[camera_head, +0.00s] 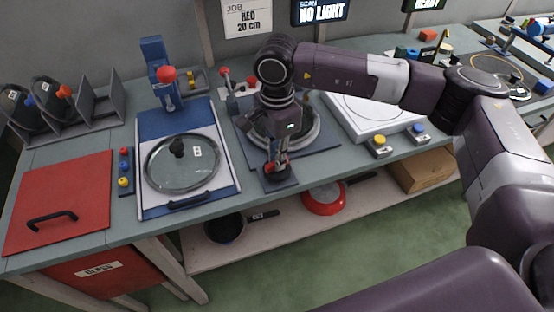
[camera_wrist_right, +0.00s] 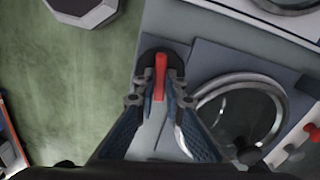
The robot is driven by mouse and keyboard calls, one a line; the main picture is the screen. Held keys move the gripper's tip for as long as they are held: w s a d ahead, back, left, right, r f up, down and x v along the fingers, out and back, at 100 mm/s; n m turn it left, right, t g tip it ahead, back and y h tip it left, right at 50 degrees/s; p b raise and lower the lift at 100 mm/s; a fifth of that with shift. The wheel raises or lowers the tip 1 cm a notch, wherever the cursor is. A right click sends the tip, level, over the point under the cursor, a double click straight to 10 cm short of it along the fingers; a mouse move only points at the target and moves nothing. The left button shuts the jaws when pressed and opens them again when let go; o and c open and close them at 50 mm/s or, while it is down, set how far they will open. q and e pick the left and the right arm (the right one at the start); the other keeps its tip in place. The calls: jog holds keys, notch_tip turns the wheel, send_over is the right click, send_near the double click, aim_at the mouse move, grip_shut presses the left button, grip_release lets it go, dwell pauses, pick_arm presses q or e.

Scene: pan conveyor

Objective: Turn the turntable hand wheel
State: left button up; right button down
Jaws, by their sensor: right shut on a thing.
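The turntable (camera_head: 312,137) sits on a dark grey base plate behind my right arm. It is a round ring that also shows in the wrist view (camera_wrist_right: 203,98). The hand wheel (camera_head: 282,180) is a small dark disc at the front of that plate, with an upright red handle (camera_wrist_right: 160,68). My right gripper (camera_head: 277,160) points down over the wheel. Its fingers are shut on the red handle, one on each side. The arm hides the middle of the turntable in the head view. My left gripper is not in view.
Left of the turntable, a glass lid (camera_head: 160,172) lies on a white and blue fixture (camera_head: 150,203). A red lidded bin (camera_head: 85,185) is at far left. A white scale-like plate (camera_head: 365,115) is to the right. Pans (camera_head: 225,230) stand on the lower shelf.

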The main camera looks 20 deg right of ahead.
jog(key=shift+w+r, duration=0.1)
dwell(0.3)
jog(key=c, duration=2)
grip_release()
notch_tip(320, 180, up, 12)
jog(key=shift+f, duration=0.1)
